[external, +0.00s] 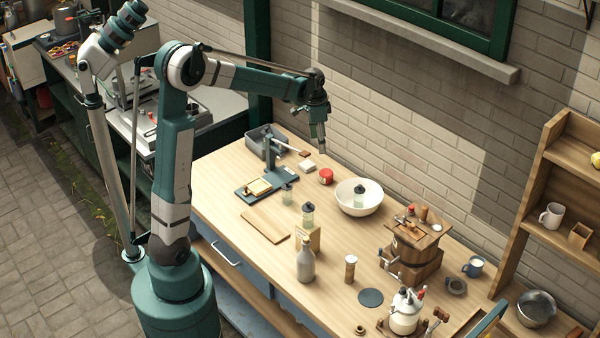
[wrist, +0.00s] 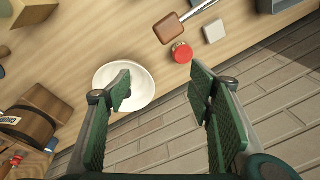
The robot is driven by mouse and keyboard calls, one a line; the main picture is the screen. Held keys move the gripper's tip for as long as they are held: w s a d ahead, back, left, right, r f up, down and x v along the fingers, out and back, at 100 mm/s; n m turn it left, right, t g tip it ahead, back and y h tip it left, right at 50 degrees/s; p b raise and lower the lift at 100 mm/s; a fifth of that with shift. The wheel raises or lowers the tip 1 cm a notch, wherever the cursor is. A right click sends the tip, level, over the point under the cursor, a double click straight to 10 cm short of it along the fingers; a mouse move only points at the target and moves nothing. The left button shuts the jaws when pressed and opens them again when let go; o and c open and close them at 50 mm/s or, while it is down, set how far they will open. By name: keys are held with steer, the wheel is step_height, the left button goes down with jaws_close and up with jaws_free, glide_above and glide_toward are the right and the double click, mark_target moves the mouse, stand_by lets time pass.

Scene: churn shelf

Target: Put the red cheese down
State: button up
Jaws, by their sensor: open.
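The red cheese (external: 326,176) is a small round red piece on the wooden table, left of the white bowl. It also shows in the wrist view (wrist: 181,52), beyond the fingertips and near the table's wall-side edge. My gripper (external: 321,146) is above the table, higher than the cheese and apart from it. In the wrist view my gripper (wrist: 160,85) has its two green-padded fingers spread wide with nothing between them.
The white bowl (external: 346,204) holds a dark-topped jar. A pale block (external: 307,167) lies beside the cheese. A green press (external: 268,184) stands to the left, and a wooden grinder (external: 411,250) to the right. The brick wall runs close behind the table.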

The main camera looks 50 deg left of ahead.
steer(key=s+d+r+n+t, duration=0.1)
steer(key=s+d+r+n, duration=0.15)
steer(key=s, duration=0.55)
steer(key=s+d+r+n+t, duration=0.1)
steer(key=s+d+r+t, duration=0.15)
steer(key=s, duration=0.65)
steer(key=s+d+r+n, duration=0.1)
steer(key=s+d+r, duration=0.3)
steer(key=s, duration=0.4)
steer(key=s+d+f+n+t, duration=0.2)
steer(key=s+f, duration=0.1)
steer(key=s, duration=0.6)
steer(key=shift+s+f, duration=0.2)
steer(key=shift+s, duration=0.2)
steer(key=shift+f, duration=0.1)
step_height(320, 180, down, 5)
steer(key=b, duration=0.5)
